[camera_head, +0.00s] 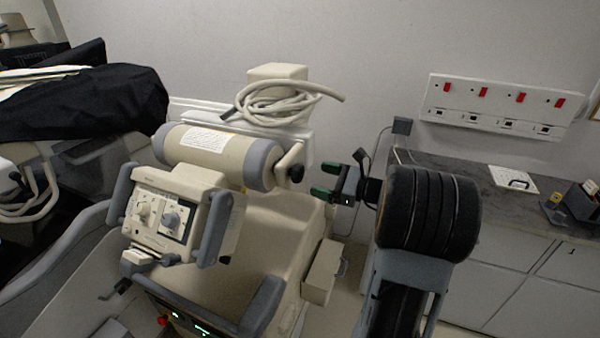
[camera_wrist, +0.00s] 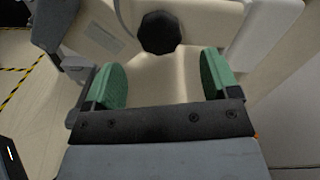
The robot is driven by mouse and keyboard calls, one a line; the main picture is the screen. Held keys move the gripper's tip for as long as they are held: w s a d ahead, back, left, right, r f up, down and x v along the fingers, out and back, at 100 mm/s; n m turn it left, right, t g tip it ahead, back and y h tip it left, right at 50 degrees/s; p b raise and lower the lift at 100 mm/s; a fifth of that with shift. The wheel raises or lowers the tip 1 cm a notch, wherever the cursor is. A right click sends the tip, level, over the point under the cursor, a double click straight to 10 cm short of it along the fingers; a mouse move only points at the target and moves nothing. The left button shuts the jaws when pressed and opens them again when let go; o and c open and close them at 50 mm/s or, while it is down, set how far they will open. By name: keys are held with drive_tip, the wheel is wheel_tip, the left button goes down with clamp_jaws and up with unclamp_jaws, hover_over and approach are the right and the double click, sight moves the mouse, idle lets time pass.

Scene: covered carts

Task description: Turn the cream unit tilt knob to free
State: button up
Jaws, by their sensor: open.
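The cream unit (camera_head: 230,255) stands left of my arm, with a cream cylinder (camera_head: 205,147) with grey end bands across its top. A black knob (camera_head: 296,173) sits on a cream arm at the cylinder's right end; I take it as the tilt knob. In the wrist view the knob (camera_wrist: 160,32) is dark and faceted, beyond the fingertips and centred between them. My gripper (camera_head: 325,181) is open and empty, just right of the knob and apart from it. Its green fingertip pads also show in the wrist view (camera_wrist: 160,80). No free or lock marking is readable.
A control panel (camera_head: 160,217) with knobs and grey handles is on the unit's front left. A coiled hose (camera_head: 280,103) lies above the cylinder. A grey counter (camera_head: 465,185) stands right, below wall sockets (camera_head: 495,105). A black-covered cart (camera_head: 85,105) is at left.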

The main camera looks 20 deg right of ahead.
sight(302, 175)
drive_tip(key=p+x, duration=0.1)
drive_tip(key=x, duration=0.5)
drive_tip(key=shift+w+a, duration=0.25)
drive_tip(key=shift+a, duration=0.05)
drive_tip(key=shift+c, duration=0.3)
drive_tip(key=c, duration=0.9)
drive_tip(key=shift+o, duration=0.2)
